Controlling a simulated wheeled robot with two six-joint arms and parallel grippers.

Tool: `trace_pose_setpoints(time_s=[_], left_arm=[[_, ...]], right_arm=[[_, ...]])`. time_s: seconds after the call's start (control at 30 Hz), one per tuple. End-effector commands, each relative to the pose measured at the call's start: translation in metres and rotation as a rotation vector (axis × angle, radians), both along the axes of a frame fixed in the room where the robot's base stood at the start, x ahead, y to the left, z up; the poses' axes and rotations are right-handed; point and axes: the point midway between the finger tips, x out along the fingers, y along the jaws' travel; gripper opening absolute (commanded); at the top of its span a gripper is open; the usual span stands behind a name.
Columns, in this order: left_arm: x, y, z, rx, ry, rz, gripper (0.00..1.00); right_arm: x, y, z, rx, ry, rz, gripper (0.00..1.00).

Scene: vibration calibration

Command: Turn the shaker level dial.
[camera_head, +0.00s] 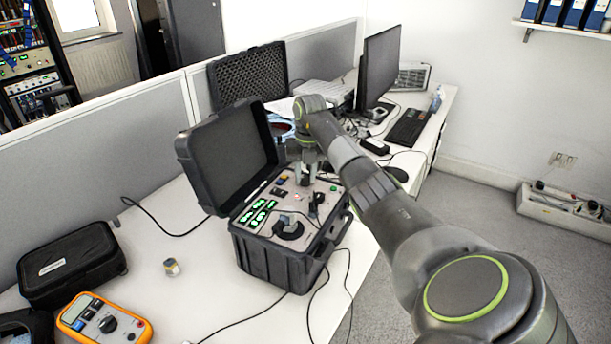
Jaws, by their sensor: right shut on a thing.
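The shaker unit is an open black case (272,258) on the white desk, with its lid (232,155) raised at the back left. Its grey panel has lit green displays (257,213), a dark round part (289,228) at the front and a black fitting (317,200) at the right. My right arm reaches in from the lower right. My right gripper (305,178) points down at the back part of the panel. It is shut on what seems to be the shaker level dial, which the fingers hide. My left gripper is not in view.
Black cables cross the desk around the case. A monitor (378,65) and keyboard (408,127) stand behind. A grey partition (90,152) borders the desk.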

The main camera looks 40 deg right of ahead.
Motion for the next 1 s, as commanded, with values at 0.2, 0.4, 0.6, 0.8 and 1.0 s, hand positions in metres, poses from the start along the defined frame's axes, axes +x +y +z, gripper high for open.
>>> trace_pose_setpoints(time_s=[0.2, 0.4, 0.6, 0.8, 1.0], left_arm=[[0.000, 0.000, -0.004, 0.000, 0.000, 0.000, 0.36], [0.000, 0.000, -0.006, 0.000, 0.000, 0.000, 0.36], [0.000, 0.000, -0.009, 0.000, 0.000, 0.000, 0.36], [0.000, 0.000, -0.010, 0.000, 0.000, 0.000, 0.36], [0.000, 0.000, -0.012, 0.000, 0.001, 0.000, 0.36]], right_arm=[[0.001, 0.000, 0.001, -0.001, -0.004, 0.205, 0.04], [0.001, -0.001, 0.001, -0.002, -0.003, 0.393, 0.04], [0.002, 0.000, 0.001, -0.003, -0.003, 0.584, 0.04], [0.002, 0.000, 0.001, -0.002, -0.004, 0.774, 0.04], [0.002, 0.000, 0.001, -0.003, -0.004, 0.964, 0.04]])
